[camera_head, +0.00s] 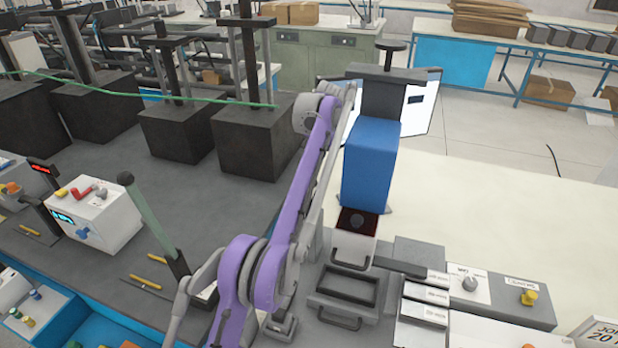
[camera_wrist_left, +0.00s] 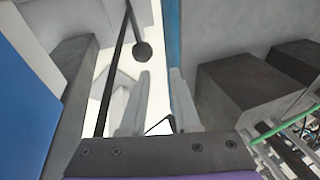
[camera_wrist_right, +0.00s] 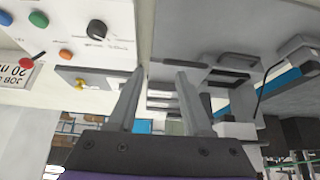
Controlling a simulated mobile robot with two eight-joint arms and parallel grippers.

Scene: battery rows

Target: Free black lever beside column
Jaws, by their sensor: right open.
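In the left wrist view a thin black lever (camera_wrist_left: 113,75) crosses the view left of my left gripper (camera_wrist_left: 159,70). A black ball (camera_wrist_left: 142,52) hangs at the end of a second thin bar that meets it at the top. The ball is just beyond my fingertips; I cannot tell whether it touches them. My left gripper is open and empty. In the head view the purple arm reaches the blue column (camera_head: 371,165), and its fingers cannot be made out. My right gripper (camera_wrist_right: 160,71) is open and empty in the right wrist view, pointing at a control panel.
A green-grey handle with a black knob (camera_head: 125,178) stands left of the arm. Dark blocks (camera_head: 255,138) with posts stand behind. A white control box (camera_head: 95,215) is at left.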

